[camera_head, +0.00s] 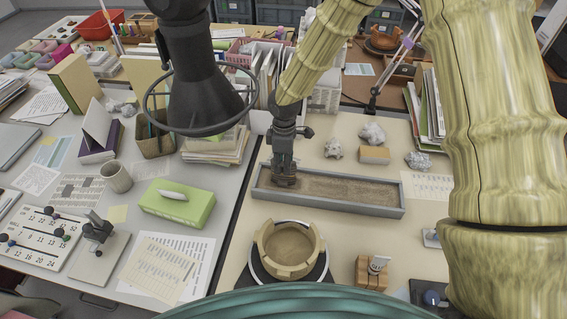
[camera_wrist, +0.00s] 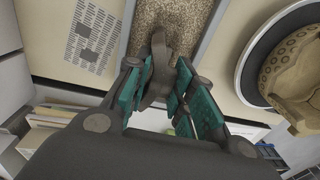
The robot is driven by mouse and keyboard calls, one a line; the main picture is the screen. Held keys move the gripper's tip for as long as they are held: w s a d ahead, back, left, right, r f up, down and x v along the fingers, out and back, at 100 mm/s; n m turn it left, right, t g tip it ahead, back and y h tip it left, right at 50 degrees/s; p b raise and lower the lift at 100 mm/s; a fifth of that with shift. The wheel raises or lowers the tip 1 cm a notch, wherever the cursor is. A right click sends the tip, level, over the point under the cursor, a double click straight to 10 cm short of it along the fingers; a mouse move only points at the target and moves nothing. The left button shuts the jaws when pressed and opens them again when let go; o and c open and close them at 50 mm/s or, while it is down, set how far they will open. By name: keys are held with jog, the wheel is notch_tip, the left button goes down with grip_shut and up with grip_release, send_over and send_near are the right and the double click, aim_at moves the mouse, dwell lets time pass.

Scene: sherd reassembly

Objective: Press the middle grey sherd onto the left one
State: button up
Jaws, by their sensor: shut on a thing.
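My gripper (camera_head: 284,172) points down into the left end of a long grey sand tray (camera_head: 345,201). In the wrist view my gripper (camera_wrist: 163,82) has its teal pads closed around a grey-brown sherd (camera_wrist: 158,48), which stands up over the sand. The sherd also shows as a dark shape (camera_head: 285,181) under my fingers in the head view. I cannot tell whether this is one sherd or two touching, as the pads hide its lower part. No other grey sherd can be made out in the tray.
A tan, jagged-rimmed pot (camera_head: 289,247) stands on a dark turntable in front of the tray. A small wooden block (camera_head: 371,273) is to its right. Pale crumpled lumps (camera_head: 373,133) and a tan box (camera_head: 374,155) lie behind the tray. A green tissue box (camera_head: 177,203) is at left.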

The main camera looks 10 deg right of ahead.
jog(key=o, duration=0.9)
jog(key=shift+c, duration=0.2)
notch_tip(320, 180, up, 12)
jog(key=shift+w+d, duration=0.15)
jog(key=shift+w, duration=0.2)
jog(key=shift+f, duration=0.1)
